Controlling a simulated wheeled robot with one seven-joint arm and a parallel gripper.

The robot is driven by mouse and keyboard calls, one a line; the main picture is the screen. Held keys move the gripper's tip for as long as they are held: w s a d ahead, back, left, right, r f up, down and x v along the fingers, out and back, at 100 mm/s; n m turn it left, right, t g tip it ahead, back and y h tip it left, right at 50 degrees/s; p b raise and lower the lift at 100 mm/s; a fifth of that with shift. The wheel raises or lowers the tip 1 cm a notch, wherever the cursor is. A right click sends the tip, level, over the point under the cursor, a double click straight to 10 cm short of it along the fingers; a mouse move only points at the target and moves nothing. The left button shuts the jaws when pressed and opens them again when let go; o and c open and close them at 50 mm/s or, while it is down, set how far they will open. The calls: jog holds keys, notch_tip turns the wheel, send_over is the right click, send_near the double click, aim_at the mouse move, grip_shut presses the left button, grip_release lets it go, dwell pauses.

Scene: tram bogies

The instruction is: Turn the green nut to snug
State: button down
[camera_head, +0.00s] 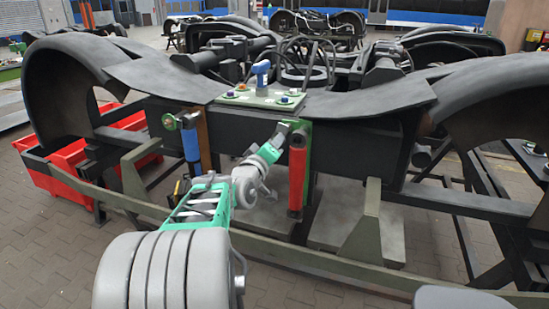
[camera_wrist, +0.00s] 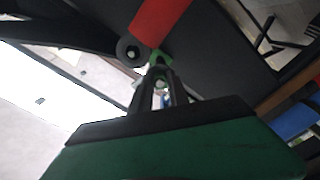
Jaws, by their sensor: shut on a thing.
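In the wrist view the two dark fingers of my gripper (camera_wrist: 160,76) are closed around a small green piece, which looks like the green nut (camera_wrist: 159,59); its outline is mostly hidden. In the head view my gripper (camera_head: 283,129) reaches to the green bracket (camera_head: 303,127) at the top of the red cylinder (camera_head: 297,178), on the front of the dark bogie frame. The nut cannot be made out there behind my gripper. The red cylinder's end also shows just above the fingertips in the wrist view (camera_wrist: 160,20), beside a round dark boss (camera_wrist: 129,50).
A blue cylinder (camera_head: 191,147) with a green top mount stands left of my arm. A green plate (camera_head: 262,98) with several bolts and a blue tool (camera_head: 261,72) lies on the frame above. A low olive rail (camera_head: 290,258) crosses in front. Red bins (camera_head: 68,165) stand at left.

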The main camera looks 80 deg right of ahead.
jog(key=m+b, duration=1)
jog(key=b, duration=0.3)
jog(key=shift+f, duration=0.15)
jog(key=c, duration=1.3)
grip_release()
jog(key=shift+o, duration=0.2)
jog(key=a, duration=0.7)
jog(key=shift+w+a, duration=0.4)
